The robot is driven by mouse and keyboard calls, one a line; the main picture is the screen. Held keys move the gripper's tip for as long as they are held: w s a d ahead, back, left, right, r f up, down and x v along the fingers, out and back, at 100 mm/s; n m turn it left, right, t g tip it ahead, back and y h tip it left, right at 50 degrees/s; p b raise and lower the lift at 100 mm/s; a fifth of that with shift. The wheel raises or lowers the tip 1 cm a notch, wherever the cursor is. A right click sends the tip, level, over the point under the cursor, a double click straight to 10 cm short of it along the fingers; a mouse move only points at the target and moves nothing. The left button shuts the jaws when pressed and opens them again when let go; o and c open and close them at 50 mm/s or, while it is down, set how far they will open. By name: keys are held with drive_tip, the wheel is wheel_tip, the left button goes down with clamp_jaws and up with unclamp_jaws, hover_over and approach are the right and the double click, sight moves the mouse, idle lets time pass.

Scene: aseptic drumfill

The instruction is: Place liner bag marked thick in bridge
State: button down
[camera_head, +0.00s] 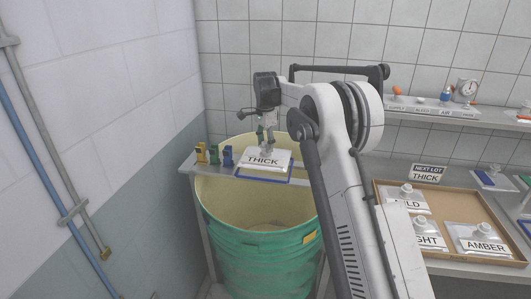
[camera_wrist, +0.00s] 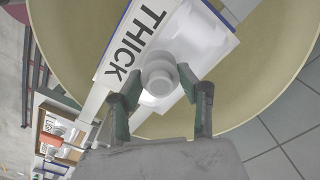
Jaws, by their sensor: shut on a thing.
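The liner bag marked THICK (camera_head: 266,159) is a flat white pack with a round grey spout (camera_wrist: 160,72) on top. It lies at or just above the blue-edged frame of the bridge (camera_head: 240,177), which spans the mouth of the green drum (camera_head: 262,250). I cannot tell whether the bag fully rests on the bridge. My gripper (camera_head: 267,140) points down over the bag. In the wrist view my gripper's fingers (camera_wrist: 162,92) are shut on the spout, one on each side. The blue edge shows beside the bag in the wrist view.
Small yellow, green and blue clamps (camera_head: 214,154) stand on the bridge's left end. A brown tray (camera_head: 385,188) at right holds several other liner bags, one marked AMBER (camera_head: 484,240). A NEXT LOT THICK sign (camera_head: 427,173) stands behind it. Pipes run along the left wall.

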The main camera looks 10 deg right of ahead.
drive_tip(key=shift+w+f+p, duration=0.1)
drive_tip(key=shift+f+p, duration=0.25)
drive_tip(key=shift+f, duration=1.7)
drive_tip(key=shift+f, duration=0.15)
drive_tip(key=c, duration=1.1)
unclamp_jaws()
drive_tip(key=shift+c, duration=0.2)
